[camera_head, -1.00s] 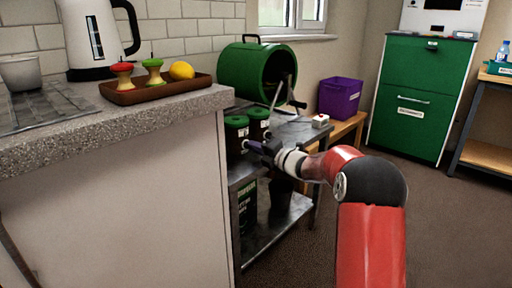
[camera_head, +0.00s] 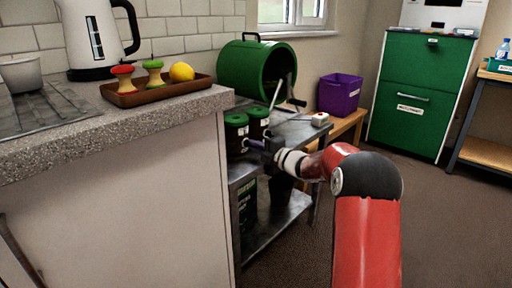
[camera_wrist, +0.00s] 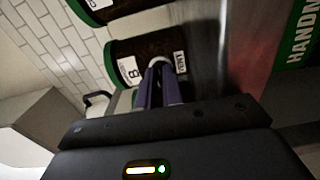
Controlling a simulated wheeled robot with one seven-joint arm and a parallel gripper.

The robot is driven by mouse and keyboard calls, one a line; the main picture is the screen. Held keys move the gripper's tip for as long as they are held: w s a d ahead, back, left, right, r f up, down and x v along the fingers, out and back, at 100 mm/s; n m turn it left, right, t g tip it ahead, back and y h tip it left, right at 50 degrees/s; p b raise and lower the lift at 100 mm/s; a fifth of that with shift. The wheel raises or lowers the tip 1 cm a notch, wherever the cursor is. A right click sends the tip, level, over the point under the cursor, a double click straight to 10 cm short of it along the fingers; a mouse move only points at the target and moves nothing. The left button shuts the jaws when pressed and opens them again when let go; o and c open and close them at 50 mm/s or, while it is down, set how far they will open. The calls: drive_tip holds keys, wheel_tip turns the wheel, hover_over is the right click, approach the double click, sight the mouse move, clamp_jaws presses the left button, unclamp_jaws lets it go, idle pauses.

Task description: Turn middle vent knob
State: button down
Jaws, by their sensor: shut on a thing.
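Dark canisters with green lids stand on the metal bench. The head view shows one at the front (camera_head: 236,133) and one behind it (camera_head: 258,122). In the wrist view, the canister before my gripper (camera_wrist: 125,62) has a white label that seems to read "B" and a small tag that seems to read "VENT". Its pale vent knob (camera_wrist: 158,61) sticks out from the side. My gripper (camera_wrist: 158,80) is shut on this knob with its purple fingers; it also shows in the head view (camera_head: 253,144). The fingers hide part of the knob, so its angle is unclear.
The counter (camera_head: 110,133) with a brown tray (camera_head: 155,93) stands close on the left. A green drum (camera_head: 255,72) stands behind the canisters. The floor to the right is clear.

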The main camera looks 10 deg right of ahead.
drive_tip(key=shift+f, duration=0.1)
drive_tip(key=c, duration=1.5)
unclamp_jaws()
drive_tip(key=shift+c, duration=0.2)
drive_tip(key=v, duration=0.7)
drive_tip(key=shift+s+d, duration=0.25)
drive_tip(key=shift+s, duration=0.05)
